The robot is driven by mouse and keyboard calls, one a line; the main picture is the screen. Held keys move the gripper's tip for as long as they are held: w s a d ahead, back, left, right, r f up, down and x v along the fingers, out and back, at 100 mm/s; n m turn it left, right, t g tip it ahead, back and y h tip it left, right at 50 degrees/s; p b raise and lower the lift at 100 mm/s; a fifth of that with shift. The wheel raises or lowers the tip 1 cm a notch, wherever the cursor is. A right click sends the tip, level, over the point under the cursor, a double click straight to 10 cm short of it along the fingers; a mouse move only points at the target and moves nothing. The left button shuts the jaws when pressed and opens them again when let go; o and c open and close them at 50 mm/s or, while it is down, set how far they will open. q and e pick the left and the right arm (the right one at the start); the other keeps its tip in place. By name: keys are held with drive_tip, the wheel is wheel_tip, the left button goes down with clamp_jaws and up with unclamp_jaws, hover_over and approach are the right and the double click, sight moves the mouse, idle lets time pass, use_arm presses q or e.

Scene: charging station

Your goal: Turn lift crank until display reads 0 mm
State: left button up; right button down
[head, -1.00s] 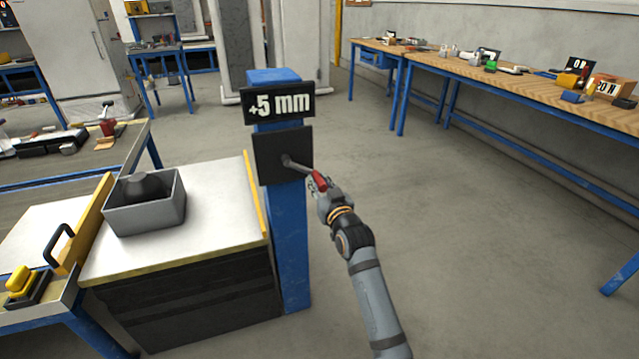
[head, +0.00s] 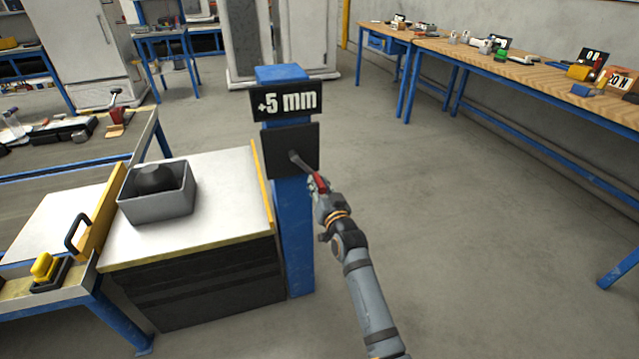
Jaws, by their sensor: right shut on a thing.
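The display (head: 287,102) on top of the blue post (head: 293,240) reads +5 mm. Below it, a dark square plate (head: 278,148) carries the lift crank (head: 299,160), a grey arm that slants down and right from its hub. The crank's red handle (head: 319,181) is at the lower right of the plate. My right gripper (head: 320,186) is shut on the red handle, and its fingers partly hide it. My left gripper is not in view.
Left of the post stands a white-topped cabinet (head: 225,215) with a grey bin (head: 158,207) holding a dark rounded object. A yellow rail (head: 262,190) edges the cabinet beside the post. A long wooden bench (head: 500,70) runs along the right wall. The floor right of the post is clear.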

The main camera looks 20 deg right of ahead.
drive_tip(key=c, duration=1.1)
unclamp_jaws()
drive_tip(key=s, duration=1.2)
drive_tip(key=shift+d, duration=0.2)
